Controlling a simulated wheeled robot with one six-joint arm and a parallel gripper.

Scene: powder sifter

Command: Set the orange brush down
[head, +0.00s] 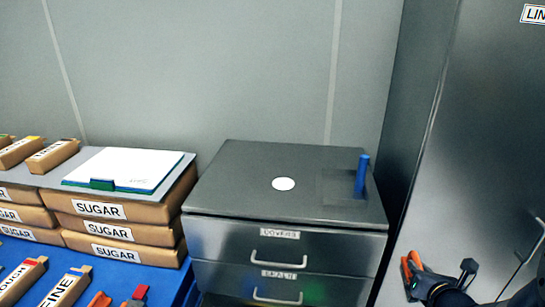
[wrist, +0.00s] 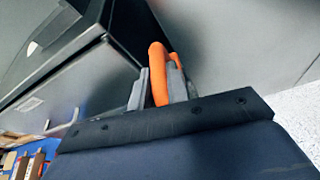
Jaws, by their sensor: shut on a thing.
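The orange brush (wrist: 157,62) is in my gripper (wrist: 158,88). In the wrist view its curved orange handle stands up between the two grey fingers, which are closed on it. The rest of the brush is hidden behind my gripper. In the head view the orange brush (head: 407,268) shows at the lower right beside my dark gripper, in front of the tall grey cabinet. It is held in the air, right of the drawer unit and apart from its top.
The drawer unit (head: 240,207) has a mostly clear top with a white disc (head: 284,184) and an upright blue object (head: 362,175). Stacked SUGAR boxes (head: 115,232) and a white board (head: 125,167) are at left. The tall cabinet (head: 470,150) bounds the right.

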